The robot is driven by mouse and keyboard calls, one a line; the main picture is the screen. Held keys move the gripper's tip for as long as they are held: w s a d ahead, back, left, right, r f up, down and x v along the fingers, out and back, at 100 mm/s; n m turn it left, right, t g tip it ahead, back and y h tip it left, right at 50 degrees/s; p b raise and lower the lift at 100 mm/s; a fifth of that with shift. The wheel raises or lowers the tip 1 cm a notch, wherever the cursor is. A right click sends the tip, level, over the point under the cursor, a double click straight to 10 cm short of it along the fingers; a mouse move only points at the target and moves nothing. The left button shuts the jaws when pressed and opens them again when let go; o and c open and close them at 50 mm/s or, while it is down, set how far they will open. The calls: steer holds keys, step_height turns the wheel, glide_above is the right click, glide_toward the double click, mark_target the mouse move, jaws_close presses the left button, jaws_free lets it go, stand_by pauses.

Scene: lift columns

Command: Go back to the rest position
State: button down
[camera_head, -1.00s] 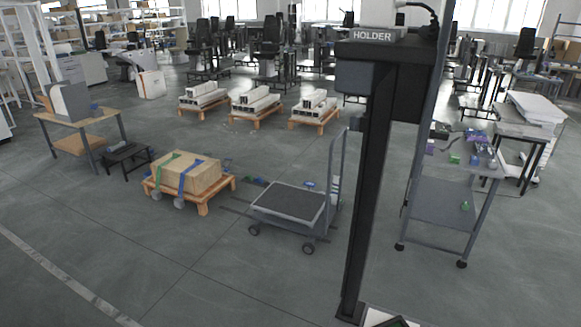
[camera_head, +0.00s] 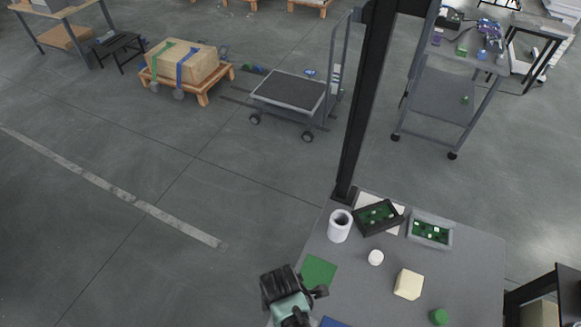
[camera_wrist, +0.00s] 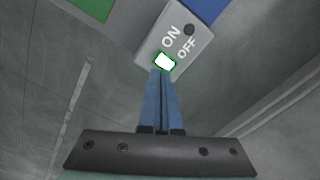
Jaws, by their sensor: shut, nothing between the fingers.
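My gripper (camera_wrist: 163,75) has two blue fingers pressed together with nothing between them. In the wrist view its tips are at a small lit white-green button (camera_wrist: 165,62) on a grey switch box (camera_wrist: 150,38) marked ON and OFF. I cannot tell whether the tips touch the button. In the head view my gripper (camera_head: 283,285) is at the table's left edge, beside a green square (camera_head: 318,271); its fingers are hard to make out there.
The grey table (camera_head: 470,260) holds a white cup (camera_head: 340,226), a dark tray (camera_head: 378,218), a grey tray (camera_head: 430,230), a white round piece (camera_head: 376,257), a cream block (camera_head: 408,284) and a green cylinder (camera_head: 438,316). A dark post (camera_head: 365,110) rises behind.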

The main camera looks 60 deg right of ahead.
steer(key=shift+r+p, duration=0.5)
steer(key=shift+r, duration=0.25)
